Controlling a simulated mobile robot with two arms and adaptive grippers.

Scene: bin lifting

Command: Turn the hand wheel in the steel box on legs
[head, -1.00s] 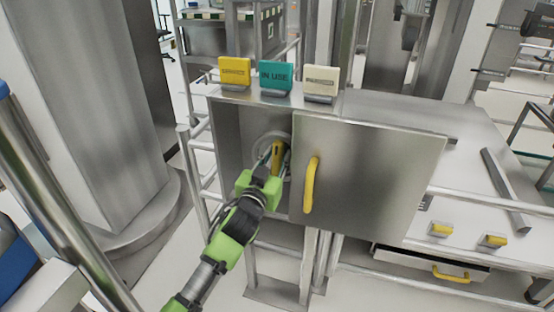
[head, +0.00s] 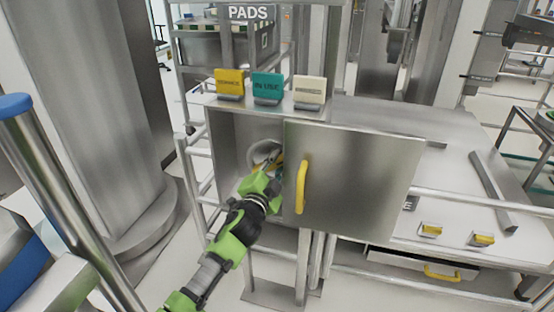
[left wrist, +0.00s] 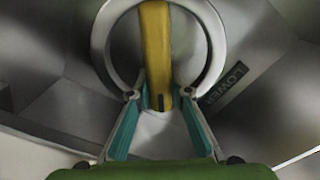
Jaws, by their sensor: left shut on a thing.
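The steel box on legs (head: 226,145) stands in the middle of the head view with its front open. The hand wheel (head: 262,149) is inside it, partly hidden by my gripper and the door edge. In the left wrist view the wheel is a pale grey ring (left wrist: 103,45) with a yellow bar (left wrist: 156,45) across it. My left gripper (head: 274,167) reaches into the box. Its teal fingers (left wrist: 160,97) are on either side of the yellow bar's lower end, shut on the wheel. My right gripper is not in view.
The box's door (head: 362,180), with a yellow handle (head: 302,187), stands just right of my gripper. Yellow, teal and cream signs (head: 267,88) stand on the box top. A "LOWER" label (left wrist: 228,82) lies right of the wheel. A rail (head: 460,200) runs at right.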

